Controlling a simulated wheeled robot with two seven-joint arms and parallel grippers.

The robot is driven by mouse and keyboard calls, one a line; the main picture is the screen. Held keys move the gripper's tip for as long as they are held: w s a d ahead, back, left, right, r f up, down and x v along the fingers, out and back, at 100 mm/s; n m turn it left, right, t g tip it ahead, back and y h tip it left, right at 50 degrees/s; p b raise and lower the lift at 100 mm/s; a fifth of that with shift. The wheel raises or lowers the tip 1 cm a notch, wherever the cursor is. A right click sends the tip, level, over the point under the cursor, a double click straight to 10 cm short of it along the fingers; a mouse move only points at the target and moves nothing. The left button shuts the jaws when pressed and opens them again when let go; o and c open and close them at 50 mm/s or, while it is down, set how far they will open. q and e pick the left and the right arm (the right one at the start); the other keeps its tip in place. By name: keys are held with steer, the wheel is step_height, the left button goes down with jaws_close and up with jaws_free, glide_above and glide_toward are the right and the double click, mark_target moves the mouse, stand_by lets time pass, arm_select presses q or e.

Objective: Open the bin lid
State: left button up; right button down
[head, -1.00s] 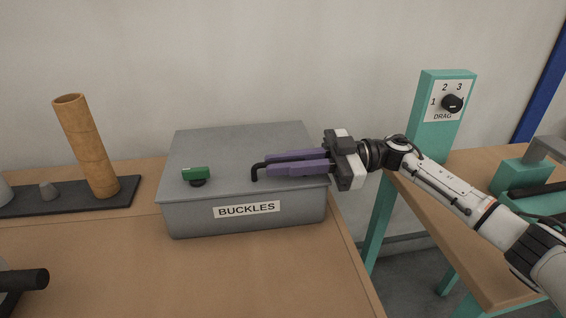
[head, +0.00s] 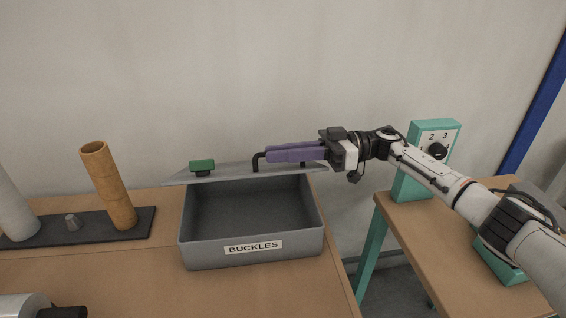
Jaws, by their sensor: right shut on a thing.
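The grey bin (head: 306,238) labelled BUCKLES stands on the wooden table, and its inside shows empty where I can see it. Its grey lid (head: 228,174) is lifted off the front rim and shows nearly edge-on above the bin's back part. A green knob (head: 202,165) is on the lid's left part. My right gripper (head: 268,156), with purple fingers, is shut on the dark bent lid handle (head: 257,160) at the lid's right part. My left gripper is not in view.
A brown cardboard tube (head: 110,188) and a small grey cone (head: 72,222) stand on a black strip (head: 142,225) at the left. A teal DRAG dial box (head: 411,178) stands on another table at the right. Table in front of the bin is clear.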

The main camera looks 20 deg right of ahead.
steer(key=shift+w+d+r, duration=0.2)
steer(key=shift+w+r, duration=0.3)
steer(key=shift+r, duration=0.05)
steer(key=shift+w+d+r, duration=0.15)
steer(key=shift+w+r, duration=0.3)
steer(key=shift+r, duration=0.05)
steer(key=shift+f, duration=0.1)
steer(key=c, duration=1.8)
jaws_free()
steer(key=shift+w+f, duration=0.1)
steer(key=shift+c, duration=0.2)
step_height(320, 180, up, 10)
